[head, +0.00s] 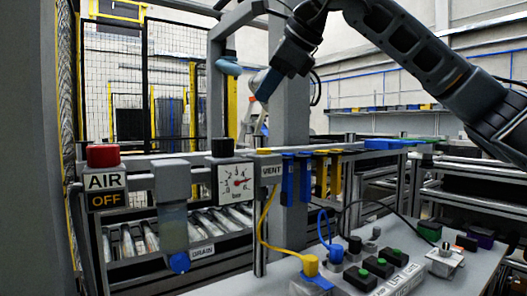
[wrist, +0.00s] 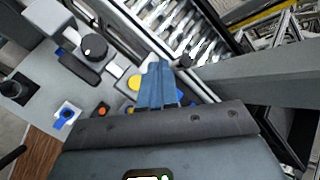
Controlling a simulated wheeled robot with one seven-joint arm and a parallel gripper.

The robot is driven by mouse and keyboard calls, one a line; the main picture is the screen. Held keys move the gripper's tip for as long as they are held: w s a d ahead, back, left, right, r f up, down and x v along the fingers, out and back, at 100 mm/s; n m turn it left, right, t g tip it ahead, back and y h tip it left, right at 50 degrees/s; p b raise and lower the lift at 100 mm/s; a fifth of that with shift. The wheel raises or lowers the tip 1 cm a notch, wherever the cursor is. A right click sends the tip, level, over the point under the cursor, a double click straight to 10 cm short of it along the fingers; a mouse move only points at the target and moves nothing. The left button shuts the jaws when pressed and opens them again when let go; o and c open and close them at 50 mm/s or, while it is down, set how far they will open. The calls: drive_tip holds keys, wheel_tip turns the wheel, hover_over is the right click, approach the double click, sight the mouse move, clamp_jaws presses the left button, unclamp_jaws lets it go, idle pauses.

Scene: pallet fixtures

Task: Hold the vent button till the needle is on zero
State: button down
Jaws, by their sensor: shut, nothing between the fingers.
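I cannot tell whether the vent button is in the wrist view.
A red button (head: 103,156) sits over an AIR sign reading OFF (head: 106,199). A blue DRAIN knob (head: 180,262) hangs below. A grey post (head: 290,125) stands close to my gripper. Yellow and blue plugs with cables (head: 310,265) and a box with green buttons (head: 378,267) occupy the bench.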

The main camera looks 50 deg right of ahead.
drive_tip(key=b, duration=0.4)
hover_over(264, 151)
drive_tip(key=f, duration=0.7)
drive_tip(key=shift+d, duration=0.4)
drive_tip(key=shift+f+b, duration=0.3)
drive_tip(key=shift+f, duration=0.05)
drive_tip(key=shift+f, duration=0.2)
idle(0.7)
drive_tip(key=shift+f+b, duration=0.2)
drive_tip(key=shift+b, duration=0.4)
drive_tip(key=shift+f+b, duration=0.5)
drive_tip(key=shift+b, duration=0.05)
idle(4.0)
